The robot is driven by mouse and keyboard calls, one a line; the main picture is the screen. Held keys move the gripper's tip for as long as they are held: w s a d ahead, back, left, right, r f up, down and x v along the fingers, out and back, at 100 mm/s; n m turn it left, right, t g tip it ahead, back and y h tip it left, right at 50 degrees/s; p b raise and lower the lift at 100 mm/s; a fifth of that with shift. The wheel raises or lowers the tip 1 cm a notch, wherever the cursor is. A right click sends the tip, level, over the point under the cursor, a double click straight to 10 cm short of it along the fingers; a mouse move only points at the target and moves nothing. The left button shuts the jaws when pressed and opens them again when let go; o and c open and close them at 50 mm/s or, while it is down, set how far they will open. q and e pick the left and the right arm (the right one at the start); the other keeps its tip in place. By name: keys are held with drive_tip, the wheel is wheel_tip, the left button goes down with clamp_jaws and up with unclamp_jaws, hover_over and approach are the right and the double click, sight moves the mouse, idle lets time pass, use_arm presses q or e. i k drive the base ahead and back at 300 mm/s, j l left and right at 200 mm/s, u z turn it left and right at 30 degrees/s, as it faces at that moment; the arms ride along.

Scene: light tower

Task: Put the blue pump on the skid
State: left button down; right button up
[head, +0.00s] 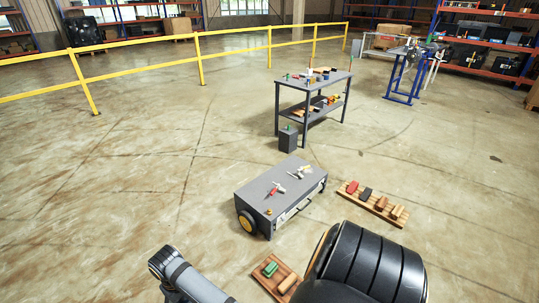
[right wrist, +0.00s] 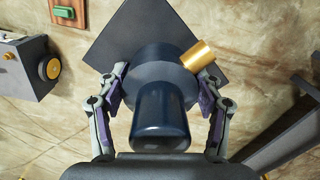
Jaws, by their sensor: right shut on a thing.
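My right gripper (right wrist: 164,92) is shut on the blue pump (right wrist: 158,112), a dark navy cylinder with a wide flange, in the right wrist view. A brass fitting (right wrist: 200,54) shows at the flange's right side. A dark square plate (right wrist: 122,47) lies behind the flange; I cannot tell whether it belongs to the pump. In the head view my right arm's dark links hide the gripper and pump. Two slatted wooden skids lie on the floor: one (head: 356,199) right of the grey wheeled box, one (head: 262,282) nearer me, partly hidden. My left gripper is out of view.
The grey wheeled box (head: 260,190) has small tools on top and a yellow-hubbed wheel. The far skid bears red, dark and brown pieces; the near one bears a green piece (head: 270,269). A workbench (head: 302,83) stands behind, beside a small dark box (head: 288,140). Floor at left is clear.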

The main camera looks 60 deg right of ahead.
sight(255, 193)
drive_tip(key=i+z, duration=0.2)
drive_tip(key=i, duration=0.45)
drive_tip(key=i+z, duration=0.25)
drive_tip(key=i, duration=0.4)
drive_tip(key=i+j+z, duration=0.2)
drive_tip(key=i, duration=0.4)
drive_tip(key=i+l+z, duration=0.2)
drive_tip(key=i+z, duration=0.25)
drive_tip(key=i+l+z, duration=0.1)
drive_tip(key=i+z, duration=0.2)
drive_tip(key=z, duration=0.15)
drive_tip(key=i+z, duration=0.45)
drive_tip(key=i+j+z, duration=0.25)
drive_tip(key=z, duration=0.2)
drive_tip(key=i+z, duration=0.45)
drive_tip(key=i, duration=0.25)
